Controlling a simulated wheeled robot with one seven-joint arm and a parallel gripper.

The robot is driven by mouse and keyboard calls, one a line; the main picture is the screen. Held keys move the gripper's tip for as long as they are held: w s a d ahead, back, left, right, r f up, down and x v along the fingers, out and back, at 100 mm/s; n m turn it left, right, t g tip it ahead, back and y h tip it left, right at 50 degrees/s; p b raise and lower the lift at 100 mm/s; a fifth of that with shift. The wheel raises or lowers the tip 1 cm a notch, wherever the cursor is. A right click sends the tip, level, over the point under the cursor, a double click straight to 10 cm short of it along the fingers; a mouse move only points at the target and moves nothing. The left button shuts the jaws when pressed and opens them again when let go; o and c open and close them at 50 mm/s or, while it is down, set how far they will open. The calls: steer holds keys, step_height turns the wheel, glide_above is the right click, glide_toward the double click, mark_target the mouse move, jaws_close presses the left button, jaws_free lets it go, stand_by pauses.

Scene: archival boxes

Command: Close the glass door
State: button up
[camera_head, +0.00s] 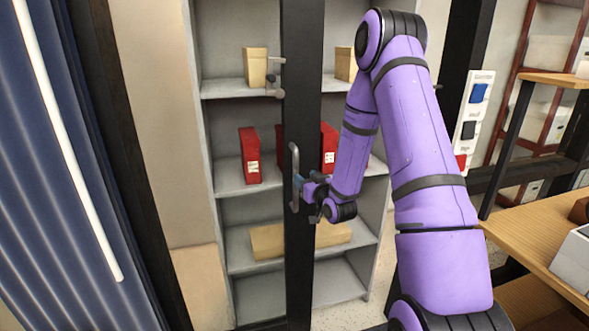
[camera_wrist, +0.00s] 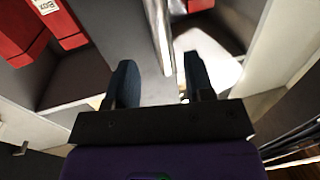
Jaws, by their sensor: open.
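The glass door shows as a dark upright frame (camera_head: 302,110) in front of a grey shelf unit; its clear pane is hard to make out. I cannot tell how far it stands open. A vertical metal handle (camera_head: 294,165) is on the frame. My gripper (camera_head: 300,184) is at the handle's lower half. In the wrist view my gripper (camera_wrist: 158,66) is open, with its two dark fingers apart. The shiny handle bar (camera_wrist: 159,30) lines up with the gap between the fingertips. I cannot tell whether either finger touches it.
Shelves behind the frame hold red boxes (camera_head: 250,155) and tan boxes (camera_head: 255,67). A small metal fitting (camera_head: 273,77) juts out above the handle. A blue ribbed panel (camera_head: 60,180) stands at left. A wooden table (camera_head: 535,240) and a switch panel (camera_head: 473,110) are at right.

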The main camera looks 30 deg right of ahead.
mark_target(298, 171)
steer(key=w, duration=0.9)
steer(key=shift+w+d, duration=0.1)
steer(key=shift+d, duration=0.25)
jaws_close()
